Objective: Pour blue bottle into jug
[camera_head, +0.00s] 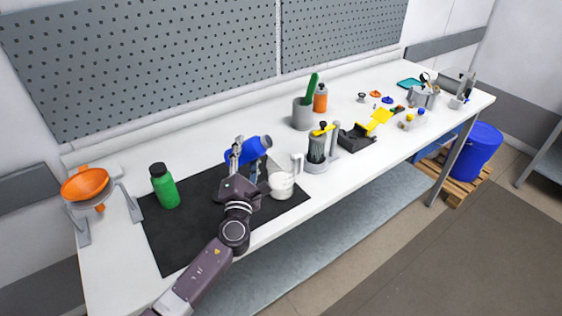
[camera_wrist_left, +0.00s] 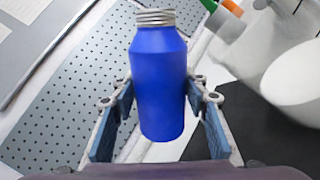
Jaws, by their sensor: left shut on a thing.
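The blue bottle (camera_head: 245,150) is held in my left gripper (camera_head: 247,163) above the black mat, tilted far over with its neck toward the right. In the left wrist view the blue bottle (camera_wrist_left: 160,85) sits between the two finger pads of my left gripper (camera_wrist_left: 160,105), and its grey threaded neck is uncapped or grey-topped; I cannot tell which. The white jug (camera_head: 283,183) stands on the mat just right of the gripper, below and right of the bottle's neck. The jug (camera_wrist_left: 292,75) also shows at the right of the left wrist view. No liquid stream is visible. My right gripper is not seen.
A green bottle (camera_head: 164,187) stands on the black mat (camera_head: 183,240) at left. An orange bowl on a stand (camera_head: 86,184) is at the far left. A grey beaker device (camera_head: 317,152), a grey cup with a green item (camera_head: 302,115) and an orange bottle (camera_head: 320,99) stand right of the jug.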

